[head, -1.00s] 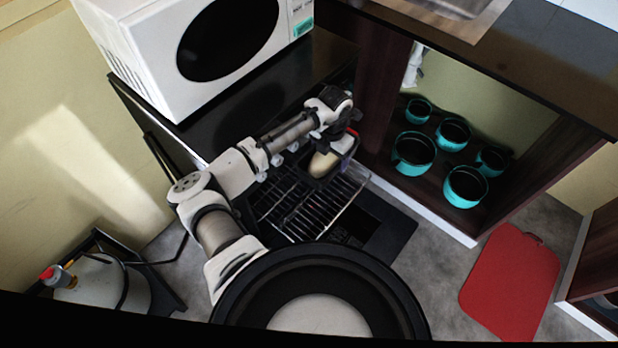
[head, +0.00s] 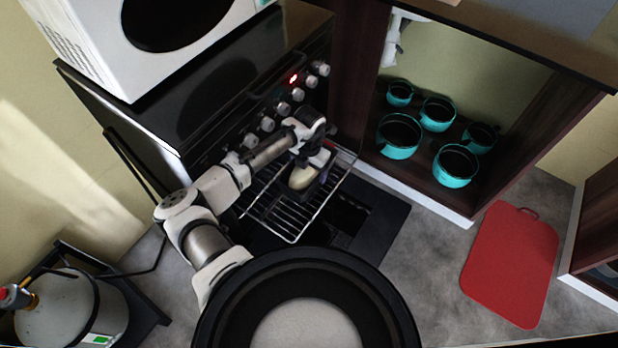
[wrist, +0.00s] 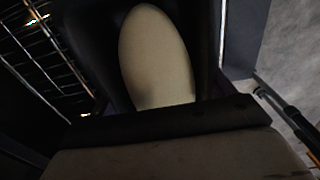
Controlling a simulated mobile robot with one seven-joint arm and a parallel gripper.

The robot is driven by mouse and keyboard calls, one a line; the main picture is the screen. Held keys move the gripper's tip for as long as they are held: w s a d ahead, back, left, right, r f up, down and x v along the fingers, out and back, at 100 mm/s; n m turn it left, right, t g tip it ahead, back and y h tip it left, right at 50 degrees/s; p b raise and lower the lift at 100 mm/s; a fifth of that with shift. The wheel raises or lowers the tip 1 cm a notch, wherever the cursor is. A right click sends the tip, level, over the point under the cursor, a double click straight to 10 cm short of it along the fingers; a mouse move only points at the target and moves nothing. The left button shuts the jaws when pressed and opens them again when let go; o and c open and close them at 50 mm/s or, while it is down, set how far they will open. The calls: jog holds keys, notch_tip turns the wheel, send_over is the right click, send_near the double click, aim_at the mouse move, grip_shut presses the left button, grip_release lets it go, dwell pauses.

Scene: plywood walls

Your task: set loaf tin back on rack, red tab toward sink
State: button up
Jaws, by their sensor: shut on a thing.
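The loaf tin (head: 294,186) is dark, with a pale cream loaf in it. It is at the back right part of the wire rack (head: 285,222), which sticks out from the oven front. My gripper (head: 317,158) is shut on the tin's end nearest the oven. Whether the tin touches the rack's bars is unclear. A small red spot (head: 331,146) shows beside my gripper; I cannot tell for sure that it is the tab. In the wrist view the cream loaf (wrist: 158,60) lies inside the dark tin (wrist: 205,45), and rack bars (wrist: 40,65) show at left.
The oven's knobs (head: 268,124) are close behind my arm. A white microwave (head: 75,40) stands on the stovetop. At right, an open cabinet holds several teal pots (head: 399,152). A red board (head: 510,265) lies on the grey floor. A gas cylinder (head: 60,310) stands at lower left.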

jog(key=shift+f+b, duration=1.2)
jog(key=shift+f, duration=0.75)
jog(key=shift+f, duration=0.2)
jog(key=o, duration=1)
notch_tip(320, 180, up, 12)
jog(key=shift+r+b, duration=0.25)
jog(key=shift+b, duration=0.2)
